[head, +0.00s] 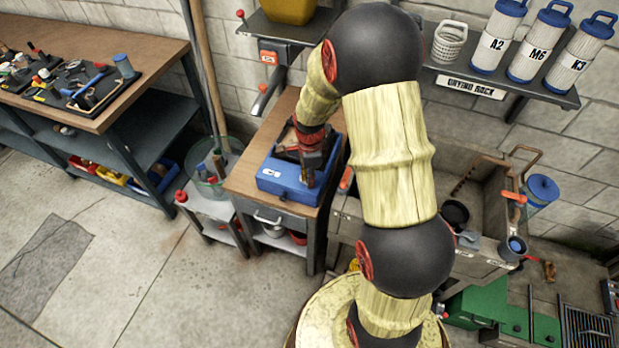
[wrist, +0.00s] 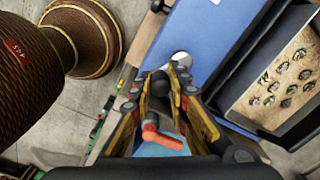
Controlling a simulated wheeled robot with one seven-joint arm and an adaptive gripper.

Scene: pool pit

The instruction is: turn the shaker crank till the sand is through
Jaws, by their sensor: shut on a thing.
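The blue shaker box (head: 283,183) sits on a small wooden-topped table in the head view. Its blue top also fills the upper middle of the wrist view (wrist: 200,40). In the wrist view my gripper (wrist: 172,75) is shut on the crank, whose pale round knob (wrist: 181,58) shows at the fingertips. The rest of the crank is hidden by the fingers. A dark-framed tray (wrist: 243,82) beside the blue top holds tan sand (wrist: 285,72) with several dark lumps on it.
A wooden workbench (head: 120,25) with tools stands at the left. A grey sink (head: 480,195) is right of the shaker table. Wall shelves with filter cartridges (head: 540,40) hang at upper right. The concrete floor (head: 110,250) at lower left is mostly clear.

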